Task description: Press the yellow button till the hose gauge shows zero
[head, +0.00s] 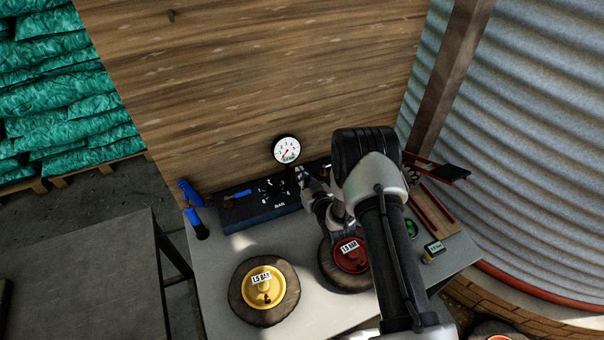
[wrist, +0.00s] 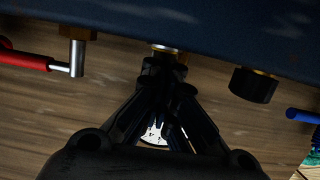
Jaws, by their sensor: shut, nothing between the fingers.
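The round white hose gauge (head: 286,149) is on the wooden wall above a dark blue block (head: 260,206). Its red needle points to the lower left; the figures are too small to read surely. My gripper (head: 303,176) is shut and empty, its tips at the block, right of and below the gauge. In the wrist view my gripper (wrist: 165,65) has its tips right at a yellowish fitting (wrist: 165,48) on the block. They hide most of it, so I cannot tell if it is the yellow button or if they touch. A white piece, perhaps the gauge, shows between the fingers.
On the grey table (head: 215,300) stand a yellow disc (head: 264,287) and a red disc (head: 351,256), each tagged and on a round wooden base. In the wrist view a red-handled lever (wrist: 25,60) and a black knob (wrist: 254,85) flank my fingers. A blue tool (head: 190,193) stands left.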

